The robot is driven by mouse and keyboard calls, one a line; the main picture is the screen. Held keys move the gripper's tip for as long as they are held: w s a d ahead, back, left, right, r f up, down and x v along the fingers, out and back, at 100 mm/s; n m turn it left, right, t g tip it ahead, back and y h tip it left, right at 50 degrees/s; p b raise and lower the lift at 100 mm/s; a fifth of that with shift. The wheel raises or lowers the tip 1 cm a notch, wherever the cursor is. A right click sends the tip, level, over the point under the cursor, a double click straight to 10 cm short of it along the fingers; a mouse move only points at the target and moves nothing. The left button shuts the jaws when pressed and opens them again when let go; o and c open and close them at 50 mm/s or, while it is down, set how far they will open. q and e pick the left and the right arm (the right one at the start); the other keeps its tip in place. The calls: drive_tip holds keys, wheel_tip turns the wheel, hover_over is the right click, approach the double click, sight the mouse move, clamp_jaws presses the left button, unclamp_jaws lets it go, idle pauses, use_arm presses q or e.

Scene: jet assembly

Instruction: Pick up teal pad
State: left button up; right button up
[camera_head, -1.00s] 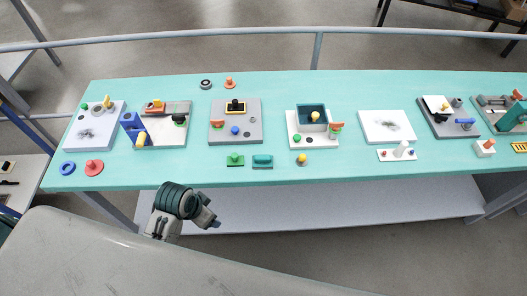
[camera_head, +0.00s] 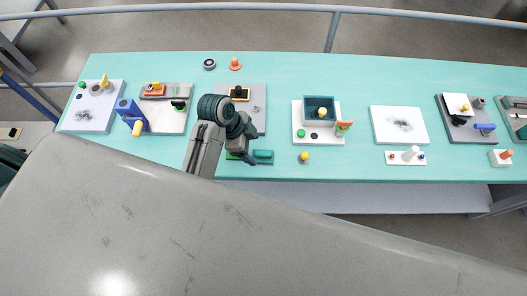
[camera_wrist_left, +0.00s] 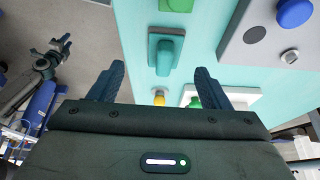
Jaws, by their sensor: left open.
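The teal pad (camera_head: 263,157) is a small block with a raised grip, lying flat near the table's front edge. In the left wrist view the teal pad (camera_wrist_left: 165,55) shows ahead of and between the finger directions. My left gripper (camera_head: 247,158) is open and empty, just left of the pad in the head view and apparently above the table. Its spread fingers also show in the left wrist view (camera_wrist_left: 160,75). A grey and black jointed arm shows at the left of that view; I cannot tell whether it carries my right gripper.
A green piece (camera_head: 232,155) is left of the pad, partly hidden by my left arm. A yellow knob (camera_head: 304,157) stands to the right. A grey board (camera_head: 258,92) and a white board with a teal box (camera_head: 319,108) lie behind. Bare table separates these boards.

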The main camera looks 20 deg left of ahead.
sight(263, 152)
use_arm(q)
drive_tip(key=shift+d+f, duration=0.2)
drive_tip(key=shift+f, duration=0.1)
drive_tip(key=shift+d+f, duration=0.15)
drive_tip(key=shift+f, duration=0.05)
drive_tip(key=f+p, duration=0.1)
drive_tip(key=w+d+f+p, duration=0.1)
drive_tip(key=d+f, duration=0.1)
drive_tip(key=shift+w+d+f+p, duration=0.15)
drive_tip(key=shift+w+f+p, duration=0.1)
drive_tip(key=shift+f+p, duration=0.15)
drive_tip(key=shift+d+f, duration=0.1)
drive_tip(key=shift+f, duration=0.3)
drive_tip(key=c, duration=1.1)
use_arm(e)
wheel_tip(263, 152, up, 3)
use_arm(q)
drive_tip(key=shift+r, duration=0.1)
